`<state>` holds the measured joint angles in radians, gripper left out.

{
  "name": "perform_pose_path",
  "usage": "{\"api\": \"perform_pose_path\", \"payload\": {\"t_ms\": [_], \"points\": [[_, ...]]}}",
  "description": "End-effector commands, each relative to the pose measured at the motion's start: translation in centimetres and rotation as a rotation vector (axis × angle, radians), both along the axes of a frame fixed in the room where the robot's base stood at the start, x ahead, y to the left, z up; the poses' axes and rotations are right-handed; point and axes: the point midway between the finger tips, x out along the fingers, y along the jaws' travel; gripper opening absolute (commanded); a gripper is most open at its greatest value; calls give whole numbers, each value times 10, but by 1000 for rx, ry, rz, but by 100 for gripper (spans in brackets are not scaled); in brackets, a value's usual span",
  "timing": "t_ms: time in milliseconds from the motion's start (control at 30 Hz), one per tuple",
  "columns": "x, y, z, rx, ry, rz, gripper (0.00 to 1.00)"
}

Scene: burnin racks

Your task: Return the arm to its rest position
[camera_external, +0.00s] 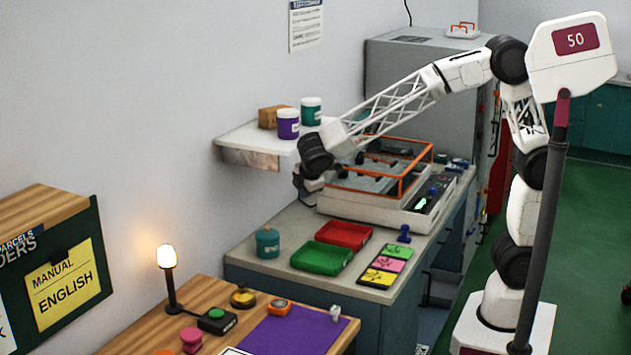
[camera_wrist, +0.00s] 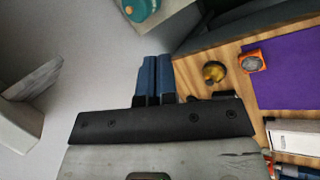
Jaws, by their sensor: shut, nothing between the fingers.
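My gripper (camera_wrist: 153,78) shows in the wrist view with its two blue fingers side by side, shut and empty. In the external view my arm reaches left from its base on the right, over the orange-framed machine. Its wrist end hangs beside that machine's left side, below the wall shelf and above the grey counter. The gripper (camera_external: 305,192) is small and dark there, and its fingertips are hard to make out.
The white shelf (camera_external: 240,135) with jars and a box is close to my wrist. The orange-framed machine (camera_external: 375,210) stands right of it. Red (camera_external: 344,234) and green (camera_external: 321,258) trays and a teal jar (camera_external: 267,243) sit on the counter. The wooden bench (camera_external: 205,290) is in front.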

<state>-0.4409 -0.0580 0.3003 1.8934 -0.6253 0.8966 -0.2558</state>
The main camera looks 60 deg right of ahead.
Motion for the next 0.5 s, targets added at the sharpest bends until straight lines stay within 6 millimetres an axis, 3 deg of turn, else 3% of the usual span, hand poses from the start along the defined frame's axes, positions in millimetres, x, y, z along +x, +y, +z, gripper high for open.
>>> {"api": "perform_pose_path", "payload": {"t_ms": [33,200,500], "points": [[-11,-16,7,22,-3,-37,0],[-49,-61,22,94,-5,-159,0],[-125,-128,37,222,-10,-372,0]]}}
